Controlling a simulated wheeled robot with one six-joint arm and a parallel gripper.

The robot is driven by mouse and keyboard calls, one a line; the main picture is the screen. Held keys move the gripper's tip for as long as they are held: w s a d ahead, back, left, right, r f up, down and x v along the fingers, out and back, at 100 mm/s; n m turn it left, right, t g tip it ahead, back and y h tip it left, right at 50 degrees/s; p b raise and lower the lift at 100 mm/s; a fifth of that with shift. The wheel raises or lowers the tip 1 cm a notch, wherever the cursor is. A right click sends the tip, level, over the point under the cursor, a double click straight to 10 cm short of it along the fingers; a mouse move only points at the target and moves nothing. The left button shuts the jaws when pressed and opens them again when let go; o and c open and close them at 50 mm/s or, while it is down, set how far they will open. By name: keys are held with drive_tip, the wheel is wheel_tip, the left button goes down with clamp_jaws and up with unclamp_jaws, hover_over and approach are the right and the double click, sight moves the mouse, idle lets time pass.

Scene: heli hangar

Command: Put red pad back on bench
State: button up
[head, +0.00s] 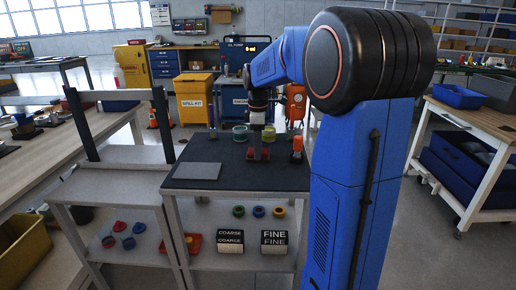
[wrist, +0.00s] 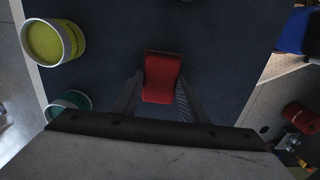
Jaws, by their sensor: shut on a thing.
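The red pad (head: 264,155) is at my gripper's fingertips, low over the dark top of the bench (head: 225,155), towards its right part. I cannot tell whether it touches the surface. In the wrist view the red pad (wrist: 161,77) sits between the two fingers, and my gripper (wrist: 160,98) is shut on it. In the head view my gripper (head: 258,144) points down and partly hides the pad. The dark bench top (wrist: 120,50) lies beneath the pad in the wrist view.
A grey flat plate (head: 198,171) lies at the bench's front left. Tubs, one green (head: 240,133) and one yellow-green (head: 269,133), stand behind the pad; an orange-topped bottle (head: 297,147) stands to its right. The bench's middle is clear. Coloured rings and labelled boxes sit on the lower shelf.

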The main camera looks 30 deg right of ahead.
drive_tip(key=o, duration=1)
drive_tip(key=shift+f, duration=0.1)
drive_tip(key=shift+o, duration=0.2)
wheel_tip(320, 180, up, 12)
drive_tip(key=s+a+f+m+t, duration=0.1)
drive_tip(key=s+a+f+m, duration=0.15)
drive_tip(key=s+a, duration=0.35)
drive_tip(key=s+a+f+m+t, duration=0.1)
drive_tip(key=s+a+m, duration=0.25)
drive_tip(key=s, duration=0.55)
drive_tip(key=s+a+f+m+t, duration=0.1)
drive_tip(key=s+a+f+m, duration=0.1)
drive_tip(key=s+f, duration=0.4)
drive_tip(key=s+a+f+m+t, duration=0.1)
drive_tip(key=s+a+f+m, duration=0.2)
drive_tip(key=s+f, duration=0.3)
drive_tip(key=s+a, duration=0.1)
drive_tip(key=s, duration=0.2)
drive_tip(key=shift+a+f+t, duration=0.15)
drive_tip(key=shift+f+t, duration=0.25)
